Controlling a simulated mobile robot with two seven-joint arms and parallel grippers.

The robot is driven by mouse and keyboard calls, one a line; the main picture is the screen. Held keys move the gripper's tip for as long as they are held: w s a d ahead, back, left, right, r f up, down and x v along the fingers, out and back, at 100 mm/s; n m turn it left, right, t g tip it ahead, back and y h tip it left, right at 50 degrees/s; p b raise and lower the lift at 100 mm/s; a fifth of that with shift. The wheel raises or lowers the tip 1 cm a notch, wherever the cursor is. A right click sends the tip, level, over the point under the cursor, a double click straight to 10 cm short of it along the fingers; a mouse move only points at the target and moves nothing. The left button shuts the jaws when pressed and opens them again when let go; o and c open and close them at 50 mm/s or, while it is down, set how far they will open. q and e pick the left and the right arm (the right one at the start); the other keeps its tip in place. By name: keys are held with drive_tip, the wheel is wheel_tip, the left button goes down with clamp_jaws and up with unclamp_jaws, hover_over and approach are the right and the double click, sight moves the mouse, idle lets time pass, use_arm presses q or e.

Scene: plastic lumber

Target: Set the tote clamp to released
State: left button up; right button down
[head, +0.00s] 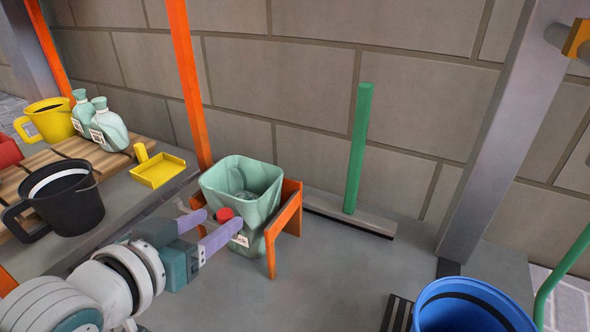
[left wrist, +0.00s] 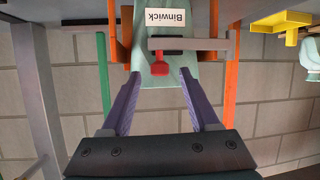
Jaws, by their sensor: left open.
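The pale green tote (head: 255,195) stands upright in an orange frame (head: 287,222). The clamp shows as a grey bar (left wrist: 205,44) across the tote's front, with a red handle (left wrist: 150,79); the red part also shows in the head view (head: 225,214). My left gripper (head: 218,222) is open and empty, its purple fingers pointing at the tote's front. In the left wrist view, the red handle lies between and just beyond the fingertips (left wrist: 160,75), with no clear contact. The fingers and wrist hide part of the clamp in the head view. My right gripper is not in view.
Left of the tote, a shelf holds a yellow tray (head: 158,171), a black jug (head: 62,198), a yellow jug (head: 50,120) and pale green bottles (head: 108,128). A blue bucket (head: 465,312) is at front right.

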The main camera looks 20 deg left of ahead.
use_arm(q)
drive_tip(key=shift+w+f, duration=0.25)
drive_tip(key=shift+w, duration=0.35)
clamp_jaws()
idle(1.1)
